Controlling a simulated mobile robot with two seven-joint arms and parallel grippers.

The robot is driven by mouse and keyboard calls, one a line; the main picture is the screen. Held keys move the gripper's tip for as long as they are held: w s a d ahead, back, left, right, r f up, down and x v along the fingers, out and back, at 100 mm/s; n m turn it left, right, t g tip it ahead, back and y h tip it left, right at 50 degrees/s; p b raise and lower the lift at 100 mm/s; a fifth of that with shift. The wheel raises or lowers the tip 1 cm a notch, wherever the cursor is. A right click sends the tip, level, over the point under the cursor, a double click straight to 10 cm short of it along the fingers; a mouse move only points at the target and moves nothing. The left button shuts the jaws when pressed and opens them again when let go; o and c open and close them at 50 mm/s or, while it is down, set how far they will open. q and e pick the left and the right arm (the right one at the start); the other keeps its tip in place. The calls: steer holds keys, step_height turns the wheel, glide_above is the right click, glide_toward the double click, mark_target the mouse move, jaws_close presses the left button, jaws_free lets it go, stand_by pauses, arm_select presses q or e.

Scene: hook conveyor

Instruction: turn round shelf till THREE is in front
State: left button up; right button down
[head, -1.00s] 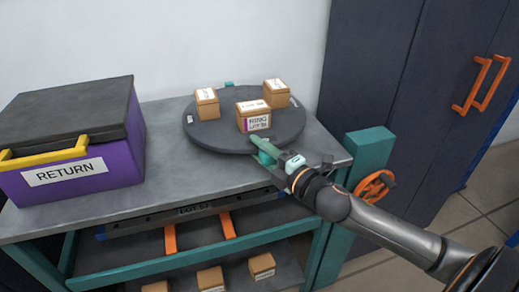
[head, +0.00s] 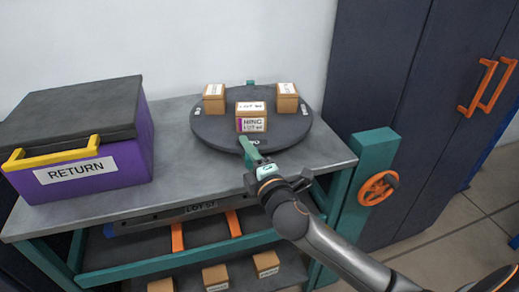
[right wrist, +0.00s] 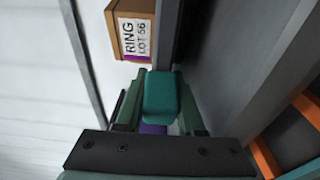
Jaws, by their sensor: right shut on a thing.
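The round shelf (head: 205,127) is a dark disc on the bench top. It carries a front box (head: 251,124) reading RING LOT, a back-left box (head: 214,104) and a back-right box (head: 287,104). A white tag on its front rim is partly hidden by my gripper, and only a final "O" seems readable; I see no THREE. My right gripper (head: 250,152) is shut on a teal handle at the front rim. The handle (right wrist: 160,97) sits between the fingers in the right wrist view, below the RING LOT 56 box (right wrist: 130,35). My left gripper is not in view.
A purple RETURN box (head: 120,165) with a dark lid and yellow handle stands left on the grey bench (head: 180,180). A teal post with an orange handwheel (head: 377,188) stands right, before a dark cabinet (head: 400,80). Several small boxes sit on the lower shelf.

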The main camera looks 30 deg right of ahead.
steer(key=shift+w+a+f+m+h, duration=0.15)
steer(key=shift+w+a+m+h, duration=0.4)
steer(key=shift+a+h, duration=0.4)
steer(key=shift+h, duration=0.15)
steer(key=c, duration=0.8)
jaws_free()
